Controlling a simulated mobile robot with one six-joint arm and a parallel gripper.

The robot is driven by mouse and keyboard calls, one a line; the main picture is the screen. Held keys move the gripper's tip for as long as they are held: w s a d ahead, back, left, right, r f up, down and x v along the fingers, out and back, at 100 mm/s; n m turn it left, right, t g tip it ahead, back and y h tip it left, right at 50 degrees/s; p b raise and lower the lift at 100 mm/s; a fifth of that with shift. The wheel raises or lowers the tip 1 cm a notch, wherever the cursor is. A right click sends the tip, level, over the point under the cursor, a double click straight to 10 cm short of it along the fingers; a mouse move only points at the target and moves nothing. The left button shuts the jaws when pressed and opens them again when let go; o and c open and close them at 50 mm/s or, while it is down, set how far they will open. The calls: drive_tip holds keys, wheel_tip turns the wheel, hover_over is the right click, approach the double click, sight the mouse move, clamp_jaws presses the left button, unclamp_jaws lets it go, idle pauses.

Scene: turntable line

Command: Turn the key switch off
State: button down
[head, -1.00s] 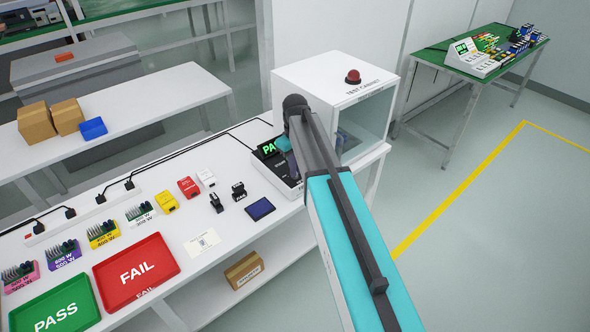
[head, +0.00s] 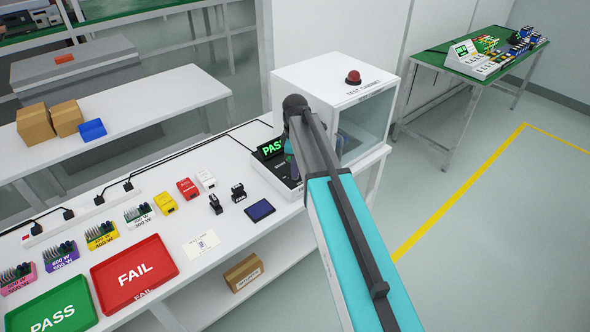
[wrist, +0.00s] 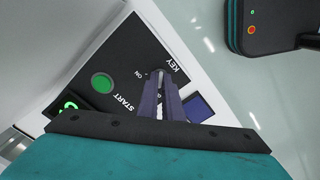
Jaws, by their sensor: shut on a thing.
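The key switch (wrist: 160,73) is on a black panel in the wrist view, between the ON and KEY labels. My gripper (wrist: 161,84) is shut on its key; the dark fingers cover most of the key, so its exact angle cannot be told. The green START button (wrist: 102,83) is beside it on the same panel. In the head view the test unit (head: 283,181) stands at the right end of the white bench, with its green display (head: 271,148) showing PASS, partly covered. My arm hides the key and fingertips there.
A test cabinet (head: 300,85) with a red button (head: 353,77) stands close behind my arm. A dark blue pad (head: 260,210) and two black stamps (head: 216,204) lie left of my arm. Red FAIL (head: 172,262) and green PASS (head: 88,311) trays are farther left.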

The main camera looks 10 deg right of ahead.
idle(0.3)
drive_tip(key=c, duration=1.9)
unclamp_jaws()
drive_tip(key=shift+r, duration=0.1)
drive_tip(key=shift+r+b, duration=1.7)
drive_tip(key=shift+r, duration=5.15)
